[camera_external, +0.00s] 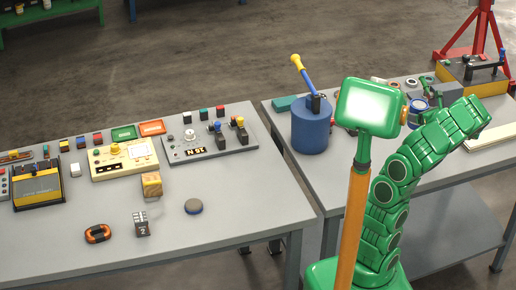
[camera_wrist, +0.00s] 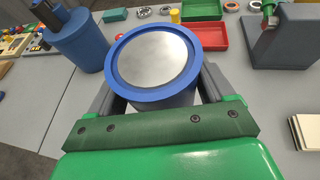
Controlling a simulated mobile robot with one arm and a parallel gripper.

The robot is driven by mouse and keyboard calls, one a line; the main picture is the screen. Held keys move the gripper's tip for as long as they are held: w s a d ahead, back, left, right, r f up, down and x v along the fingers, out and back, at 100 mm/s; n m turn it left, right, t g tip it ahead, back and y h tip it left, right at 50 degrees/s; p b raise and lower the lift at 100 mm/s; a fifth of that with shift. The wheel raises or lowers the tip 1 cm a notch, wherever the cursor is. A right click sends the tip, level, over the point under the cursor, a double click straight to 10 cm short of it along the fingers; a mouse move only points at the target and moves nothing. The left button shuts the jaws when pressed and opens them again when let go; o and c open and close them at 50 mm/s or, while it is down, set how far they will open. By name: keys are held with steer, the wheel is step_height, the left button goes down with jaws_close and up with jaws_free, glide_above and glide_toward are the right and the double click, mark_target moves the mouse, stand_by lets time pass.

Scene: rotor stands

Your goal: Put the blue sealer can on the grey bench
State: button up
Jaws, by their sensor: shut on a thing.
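The blue sealer can (camera_wrist: 155,62), with a round silver top and blue rim, is between the two dark grey fingers of my gripper (camera_wrist: 157,90) in the wrist view. The gripper is shut on it. The can appears upright; whether its base touches the surface below is hidden. Another grey bench (camera_external: 255,205) stands to the left, across a narrow gap.
A larger blue cylinder (camera_external: 311,131) with a yellow-handled lever stands on the right bench's left end, left of the can in the wrist view (camera_wrist: 76,42).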

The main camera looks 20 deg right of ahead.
step_height(320, 180, down, 17)
steer(key=shift+f, duration=0.2)
stand_by(0.8)
steer(key=shift+f, duration=0.1)
steer(key=o, duration=1.2)
steer(key=shift+s, duration=0.15)
steer(key=shift+v, duration=5.9)
steer(key=shift+r, duration=0.2)
